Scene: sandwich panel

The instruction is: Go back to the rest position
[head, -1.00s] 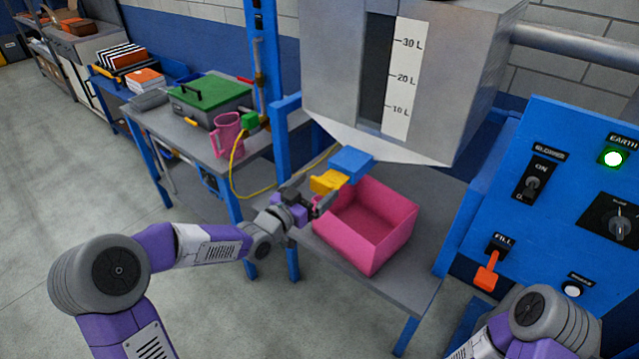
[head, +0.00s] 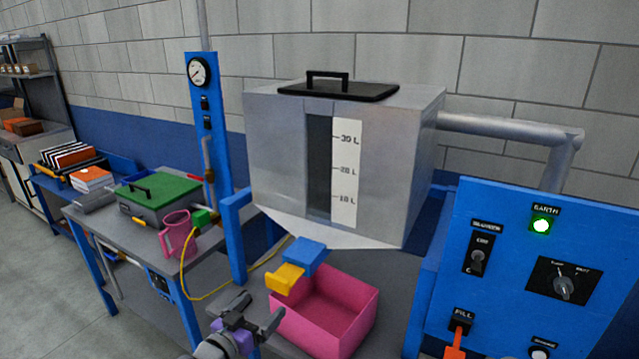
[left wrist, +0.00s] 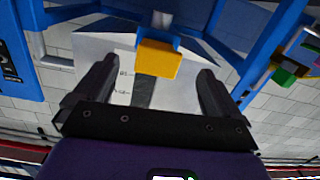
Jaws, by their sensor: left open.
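My left gripper (head: 258,314) is open and empty, low in the head view, below the yellow handle (head: 286,279) and at the left of the pink bin (head: 345,330). The yellow handle sticks out from the blue valve block (head: 306,254) under the grey hopper (head: 275,150). In the left wrist view, the yellow handle (left wrist: 158,60) shows beyond and between the open fingers (left wrist: 155,85), apart from them. My right gripper is not in view.
At the left, a table (head: 140,238) bears a green-lidded box (head: 160,190) and a pink jug (head: 177,235). A yellow cable (head: 205,298) hangs between the tables. Floor is free at far left.

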